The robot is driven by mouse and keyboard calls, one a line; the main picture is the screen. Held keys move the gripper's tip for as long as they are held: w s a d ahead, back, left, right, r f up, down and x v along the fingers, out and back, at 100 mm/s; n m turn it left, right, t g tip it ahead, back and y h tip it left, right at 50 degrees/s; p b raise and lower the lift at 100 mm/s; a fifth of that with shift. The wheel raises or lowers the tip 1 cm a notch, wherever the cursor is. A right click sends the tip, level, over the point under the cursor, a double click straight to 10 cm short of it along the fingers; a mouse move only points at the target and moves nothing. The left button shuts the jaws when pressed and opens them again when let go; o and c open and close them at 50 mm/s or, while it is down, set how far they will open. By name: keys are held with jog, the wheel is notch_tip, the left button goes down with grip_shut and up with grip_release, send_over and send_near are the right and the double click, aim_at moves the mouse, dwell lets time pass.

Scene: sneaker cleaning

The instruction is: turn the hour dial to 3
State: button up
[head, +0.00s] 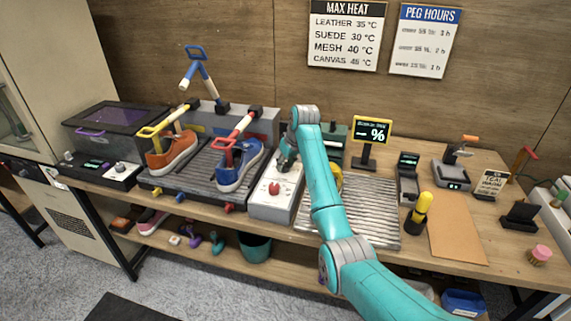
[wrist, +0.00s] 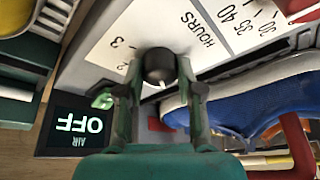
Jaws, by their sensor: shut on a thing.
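The hour dial (wrist: 159,63) is a small black knob on a pale panel (wrist: 205,62) marked HOURS in the wrist view. The numbers 3 and 2 show to the left of the knob; any others are hidden. A short white mark on the knob faces the bottom of the wrist picture, not the 3. My gripper (wrist: 160,88) has its two fingers on either side of the knob and is shut on it. In the head view my gripper (head: 287,163) is at the back of the white control box (head: 262,208), and the dial is hidden there.
A red knob (head: 273,188) is at the front of the box. The blue sneaker (head: 240,166) stands close left of it, with an orange sneaker (head: 172,152) beyond. A display (wrist: 78,124) reads AIR OFF. A ribbed metal rack (head: 375,213) lies right of the box.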

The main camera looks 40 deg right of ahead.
jog(key=m+h, duration=0.1)
jog(key=m, duration=0.1)
jog(key=m+h, duration=0.1)
jog(key=m, duration=0.2)
jog(key=shift+a+m+g, duration=0.15)
jog(key=shift+m+g, duration=0.15)
jog(key=m+h, duration=0.1)
jog(key=m, duration=0.1)
jog(key=m+g, duration=0.1)
jog(key=m, duration=0.2)
jog(key=shift+w+a+m+h, duration=0.1)
jog(key=shift+m+h, duration=0.2)
jog(key=shift+h, duration=0.1)
jog(key=m+g, duration=0.1)
jog(key=m, duration=0.1)
jog(key=m+g, duration=0.1)
jog(key=m, duration=0.2)
jog(key=shift+w+h, duration=0.1)
jog(key=shift+h, duration=0.3)
jog(key=m+g, duration=0.1)
jog(key=m, duration=0.2)
jog(key=m+g, duration=0.1)
jog(key=m, duration=0.2)
jog(key=shift+w+g, duration=0.1)
jog(key=shift+g, duration=0.2)
jog(key=o, duration=1.1)
jog(key=shift+o, duration=0.2)
